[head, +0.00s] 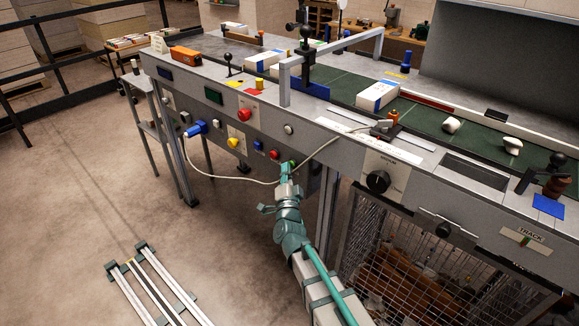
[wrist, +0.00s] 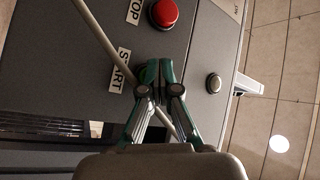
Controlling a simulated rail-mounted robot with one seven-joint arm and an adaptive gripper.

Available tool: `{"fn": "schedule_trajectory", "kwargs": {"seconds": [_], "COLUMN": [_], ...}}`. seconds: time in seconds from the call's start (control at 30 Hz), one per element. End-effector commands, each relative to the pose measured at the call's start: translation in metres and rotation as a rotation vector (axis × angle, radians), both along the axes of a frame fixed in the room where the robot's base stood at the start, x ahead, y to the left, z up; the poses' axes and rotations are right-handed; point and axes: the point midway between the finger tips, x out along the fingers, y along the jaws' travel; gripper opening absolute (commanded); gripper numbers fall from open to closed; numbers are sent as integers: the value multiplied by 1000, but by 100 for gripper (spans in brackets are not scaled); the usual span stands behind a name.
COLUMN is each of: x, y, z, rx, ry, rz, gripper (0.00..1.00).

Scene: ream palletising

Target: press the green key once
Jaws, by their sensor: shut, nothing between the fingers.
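The green key (head: 292,163) is on the front panel of the grey machine, just right of a red key (head: 275,155). In the head view it is partly covered by my gripper (head: 286,169). In the wrist view my gripper (wrist: 159,69) is shut and empty, its fingertips beside the START label (wrist: 120,72). The fingers hide most of what lies beside that label, with only a dark green edge showing. The red key (wrist: 164,13) shows next to the STOP label. I cannot tell whether the fingertips touch the green key.
A pale cable (head: 235,179) hangs across the panel and passes behind my fingers in the wrist view (wrist: 98,32). A blue key (head: 258,145), a yellow knob (head: 233,142) and a larger red button (head: 244,115) are to the left. A wire cage (head: 410,262) stands at the lower right.

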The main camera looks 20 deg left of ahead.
Motion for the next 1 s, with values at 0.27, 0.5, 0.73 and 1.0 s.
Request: {"fn": "schedule_trajectory", "kwargs": {"seconds": [0.27, 0.5, 0.73, 1.0], "x": [-5, -15, -16, -20], "y": [2, 6, 7, 9], "z": [0, 1, 0, 1], "rx": [1, 0, 0, 1], "ry": [-1, -1, 0, -1], "rz": [0, 0, -1, 1], "gripper": [0, 0, 0, 0]}}
